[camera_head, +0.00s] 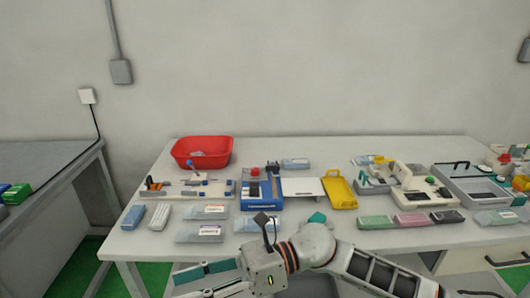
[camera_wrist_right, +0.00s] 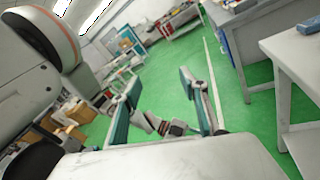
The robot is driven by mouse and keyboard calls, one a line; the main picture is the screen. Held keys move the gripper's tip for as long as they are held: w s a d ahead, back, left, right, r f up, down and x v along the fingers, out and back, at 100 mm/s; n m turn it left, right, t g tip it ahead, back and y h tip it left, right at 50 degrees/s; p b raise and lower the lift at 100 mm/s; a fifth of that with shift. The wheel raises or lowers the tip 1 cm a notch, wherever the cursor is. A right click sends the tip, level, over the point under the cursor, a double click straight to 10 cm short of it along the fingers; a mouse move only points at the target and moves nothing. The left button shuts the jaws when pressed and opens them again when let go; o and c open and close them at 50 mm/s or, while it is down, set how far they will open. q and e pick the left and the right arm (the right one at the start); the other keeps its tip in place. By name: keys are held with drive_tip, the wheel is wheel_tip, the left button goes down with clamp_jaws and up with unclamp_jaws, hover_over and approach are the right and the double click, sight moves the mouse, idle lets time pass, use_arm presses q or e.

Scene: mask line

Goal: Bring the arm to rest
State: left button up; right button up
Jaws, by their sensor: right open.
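My right arm (camera_head: 372,268) comes in from the lower right of the head view, in front of the white table. My right gripper (camera_head: 182,284) points left, low at the table's front edge. In the right wrist view the gripper (camera_wrist_right: 157,82) has its two teal-padded fingers apart, with nothing between them. Green floor shows beyond the fingers. My left arm and gripper are in neither view.
The white table (camera_head: 320,157) holds a red basin (camera_head: 203,151), a yellow tray (camera_head: 340,189), a blue device (camera_head: 262,193), a grey bin (camera_head: 472,186) and several small packs. A grey table (camera_head: 38,157) stands at left, with a floor gap between.

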drive_tip(key=w+d+r+m+t+y, duration=0.25)
drive_tip(key=w+m+t+y, duration=0.35)
drive_tip(key=m+t, duration=0.75)
drive_tip(key=w+d+f+m+t+h, duration=0.35)
drive_tip(key=d+f+m+h, duration=0.2)
drive_tip(key=m, duration=0.45)
drive_tip(key=w+d+f+m+t+h, duration=0.2)
drive_tip(key=d+f+m+t+h, duration=0.2)
drive_tip(key=d+f+m, duration=0.5)
drive_tip(key=s+d+f+m+g+h, duration=0.1)
drive_tip(key=s+d+f+m+h, duration=0.2)
drive_tip(key=s+d+f+m, duration=0.2)
drive_tip(key=s+d+f+m+g+h, duration=0.2)
drive_tip(key=d+f+m, duration=0.4)
drive_tip(key=f, duration=0.4)
drive_tip(key=s+d+f+m+g+h, duration=0.1)
drive_tip(key=s+d+f+m+h, duration=0.4)
drive_tip(key=s+f, duration=0.2)
drive_tip(key=shift+s+d+f+g, duration=0.3)
drive_tip(key=shift+d+f, duration=0.05)
drive_tip(key=shift+f, duration=0.15)
drive_tip(key=shift+m, duration=0.25)
